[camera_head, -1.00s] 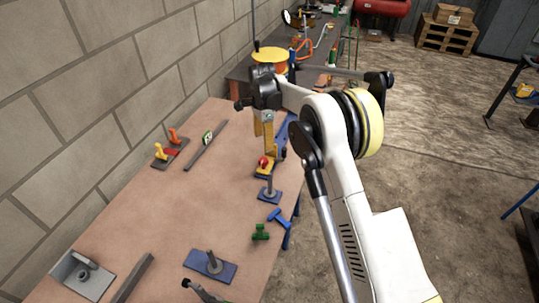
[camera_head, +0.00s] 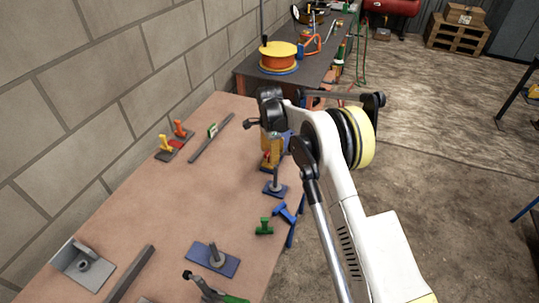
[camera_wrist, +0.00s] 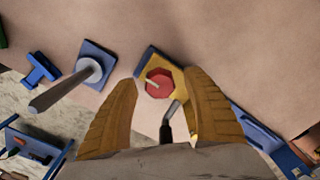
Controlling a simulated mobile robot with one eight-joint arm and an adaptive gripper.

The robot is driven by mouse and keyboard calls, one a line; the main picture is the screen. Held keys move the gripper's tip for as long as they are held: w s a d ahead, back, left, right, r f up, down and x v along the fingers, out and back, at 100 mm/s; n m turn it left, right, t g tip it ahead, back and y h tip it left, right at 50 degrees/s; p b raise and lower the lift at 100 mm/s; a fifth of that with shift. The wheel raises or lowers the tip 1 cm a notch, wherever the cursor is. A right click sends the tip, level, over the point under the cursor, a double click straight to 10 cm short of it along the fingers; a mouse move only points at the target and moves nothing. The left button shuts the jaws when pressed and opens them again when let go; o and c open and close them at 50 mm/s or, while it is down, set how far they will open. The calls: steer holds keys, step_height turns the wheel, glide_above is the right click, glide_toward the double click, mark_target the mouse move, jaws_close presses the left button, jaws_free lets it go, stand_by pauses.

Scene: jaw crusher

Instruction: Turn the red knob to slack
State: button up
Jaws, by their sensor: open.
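The red knob (camera_wrist: 158,84) shows in the wrist view on a yellow block (camera_wrist: 168,68) with a blue base; a pale bar or mark crosses the knob. My gripper (camera_wrist: 160,79) has its two yellow fingers spread, one to the left and one to the right of the knob in that view. I cannot tell whether either touches it. In the head view my gripper (camera_head: 271,150) points down over the far right part of the bench and mostly hides the yellow block and knob.
A blue plate with an upright grey post (camera_head: 276,186) stands close in front of the block; it also shows in the wrist view (camera_wrist: 88,70). A blue T-shaped piece (camera_head: 287,213) and a green piece (camera_head: 264,226) lie nearby. The bench's (camera_head: 190,190) middle is bare.

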steer(key=c, duration=1.2)
steer(key=shift+n, duration=0.4)
steer(key=n, duration=0.8)
steer(key=shift+b, duration=0.3)
steer(key=n, duration=0.9)
